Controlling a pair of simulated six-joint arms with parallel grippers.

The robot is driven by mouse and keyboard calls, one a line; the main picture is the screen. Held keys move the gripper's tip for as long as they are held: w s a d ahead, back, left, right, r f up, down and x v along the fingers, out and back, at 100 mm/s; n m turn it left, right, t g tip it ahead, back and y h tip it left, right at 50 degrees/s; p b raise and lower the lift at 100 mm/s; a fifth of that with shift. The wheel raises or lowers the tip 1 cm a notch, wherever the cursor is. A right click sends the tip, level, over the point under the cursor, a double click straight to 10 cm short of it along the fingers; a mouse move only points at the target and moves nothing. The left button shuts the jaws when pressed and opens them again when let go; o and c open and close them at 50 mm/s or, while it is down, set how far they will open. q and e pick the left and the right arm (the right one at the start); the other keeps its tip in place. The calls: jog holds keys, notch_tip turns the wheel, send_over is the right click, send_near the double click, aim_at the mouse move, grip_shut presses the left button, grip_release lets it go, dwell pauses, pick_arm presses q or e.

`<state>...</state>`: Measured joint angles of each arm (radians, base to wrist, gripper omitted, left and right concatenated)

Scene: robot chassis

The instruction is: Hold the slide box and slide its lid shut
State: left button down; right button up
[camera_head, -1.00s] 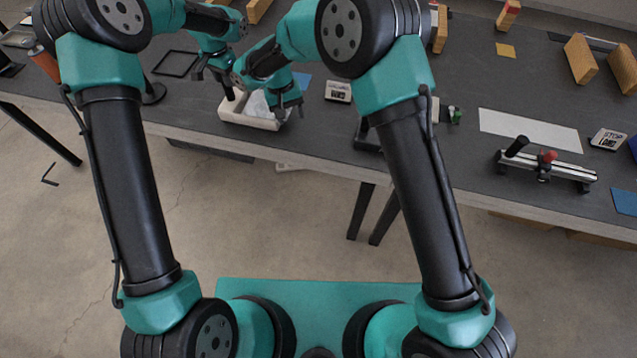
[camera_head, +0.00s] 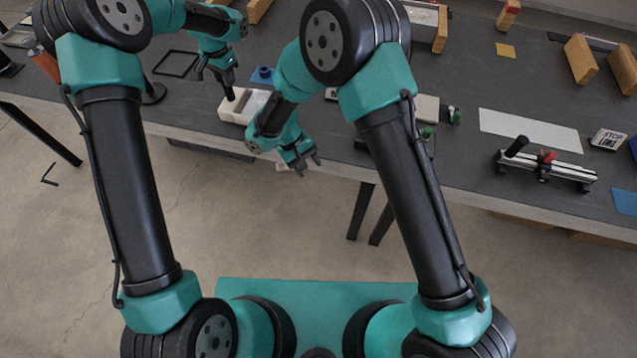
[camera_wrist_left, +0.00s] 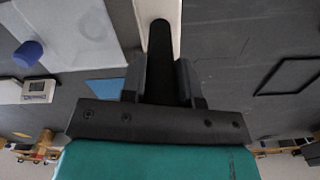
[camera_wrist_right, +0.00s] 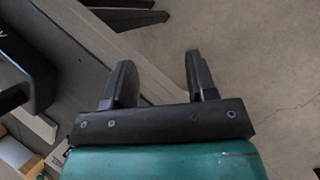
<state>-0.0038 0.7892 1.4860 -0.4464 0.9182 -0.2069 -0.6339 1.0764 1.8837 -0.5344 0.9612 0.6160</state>
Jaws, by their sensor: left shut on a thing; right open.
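The white slide box (camera_head: 237,113) sits near the front edge of the table, its right part hidden by my right arm. A black upright handle stands at its left end. My left gripper (camera_head: 229,86) is shut on this black handle (camera_wrist_left: 160,45). In the left wrist view a pale grey panel (camera_wrist_left: 80,30), seemingly the lid, lies beside the white box wall (camera_wrist_left: 150,12) and bears a blue knob (camera_wrist_left: 27,52). How far the lid is slid cannot be told. My right gripper (camera_head: 308,162) is open and empty, in front of the table edge, apart from the box.
A black square frame (camera_head: 176,63) lies left of the box. A blue patch (camera_wrist_left: 106,87) and a small white device (camera_wrist_left: 38,91) lie on the table behind it. A rail with a black handle (camera_head: 545,168) stands far right. Floor shows below my right gripper (camera_wrist_right: 165,80).

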jog(key=s+d+f+n+h, duration=0.2)
jog(key=s+d+f, duration=0.1)
jog(key=s+f, duration=0.1)
jog(key=shift+d+t, duration=0.25)
jog(key=shift+t, duration=0.05)
jog(key=w+a+r+m+y, duration=0.2)
jog(key=w+a+r+m, duration=0.1)
jog(key=w+r+m, duration=0.3)
jog(key=w+a+r+m+t+y, duration=0.1)
jog(key=w+a+r+m+y, duration=0.1)
jog(key=w+a+r+m, duration=0.2)
jog(key=w+a+r+m+t+y, duration=0.1)
jog(key=w+a+r+m, duration=0.3)
jog(key=w+r+m, duration=0.4)
jog(key=shift+w+a+m+y, duration=0.1)
jog(key=shift+w+m+y, duration=0.35)
jog(key=shift+w+m, duration=0.7)
jog(key=shift+w+a+m+y, duration=0.1)
jog(key=shift+w+m+y, duration=0.5)
jog(key=shift+w, duration=0.8)
jog(key=shift+f, duration=0.1)
jog(key=shift+f, duration=3.65)
